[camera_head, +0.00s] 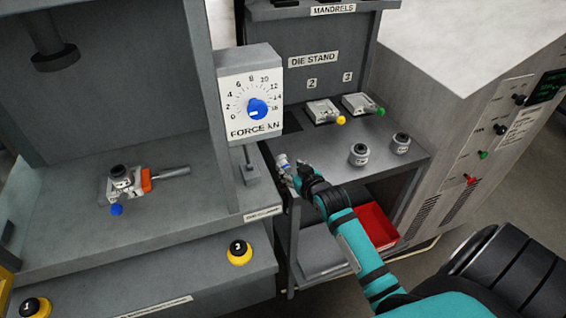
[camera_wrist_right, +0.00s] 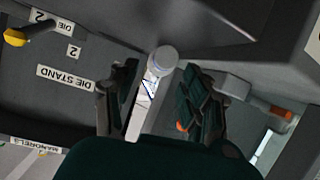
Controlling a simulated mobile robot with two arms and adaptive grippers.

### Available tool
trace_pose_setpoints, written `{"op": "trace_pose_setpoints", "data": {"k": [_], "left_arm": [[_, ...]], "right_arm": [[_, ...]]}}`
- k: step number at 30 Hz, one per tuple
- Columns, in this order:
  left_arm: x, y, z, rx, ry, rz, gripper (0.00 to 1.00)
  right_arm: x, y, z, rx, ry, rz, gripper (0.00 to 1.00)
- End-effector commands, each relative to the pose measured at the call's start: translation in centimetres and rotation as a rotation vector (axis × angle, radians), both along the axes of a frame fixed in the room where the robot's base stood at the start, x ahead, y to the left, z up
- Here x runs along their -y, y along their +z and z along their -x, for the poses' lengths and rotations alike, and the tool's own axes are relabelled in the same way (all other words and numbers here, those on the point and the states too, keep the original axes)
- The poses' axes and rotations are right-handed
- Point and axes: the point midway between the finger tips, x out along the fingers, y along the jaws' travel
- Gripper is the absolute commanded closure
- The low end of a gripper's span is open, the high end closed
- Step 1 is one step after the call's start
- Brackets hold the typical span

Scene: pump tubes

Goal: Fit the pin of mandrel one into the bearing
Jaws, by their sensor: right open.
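My right gripper (camera_head: 284,172) is at the left edge of the die stand, below the force dial. It is open; its two dark fingers stand apart in the right wrist view (camera_wrist_right: 155,92). A small pale cylinder with a blue part (camera_head: 283,160) is at the fingertips. In the wrist view a pale round-topped cylinder (camera_wrist_right: 160,62) lies between and beyond the fingers; I cannot tell whether it is mandrel one or whether it is touched. A grey cylindrical part with a black top (camera_head: 120,174), possibly the bearing, sits on the blue-knobbed die (camera_head: 116,188) in the press. My left gripper is not visible.
The force dial box (camera_head: 250,92) stands close above the gripper. A red bin (camera_head: 377,225) is below. The press bed's front is clear.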

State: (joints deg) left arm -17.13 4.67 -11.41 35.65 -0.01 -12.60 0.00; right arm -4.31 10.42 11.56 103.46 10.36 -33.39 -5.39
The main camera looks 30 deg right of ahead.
Motion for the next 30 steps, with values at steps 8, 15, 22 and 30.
{"op": "trace_pose_setpoints", "data": {"k": [8,15,22,30], "left_arm": [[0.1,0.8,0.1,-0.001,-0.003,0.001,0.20],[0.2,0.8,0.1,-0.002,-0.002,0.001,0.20],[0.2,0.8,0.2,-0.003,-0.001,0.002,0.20],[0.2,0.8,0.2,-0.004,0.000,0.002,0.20]], "right_arm": [[0.2,-1.6,-3.2,-0.001,-0.001,-0.002,0.52],[0.5,-2.3,-4.5,-0.001,0.000,0.000,0.52],[0.5,-2.3,-4.5,-0.001,0.000,0.000,0.60],[0.5,-2.3,-4.4,-0.001,0.000,0.000,0.95]]}}
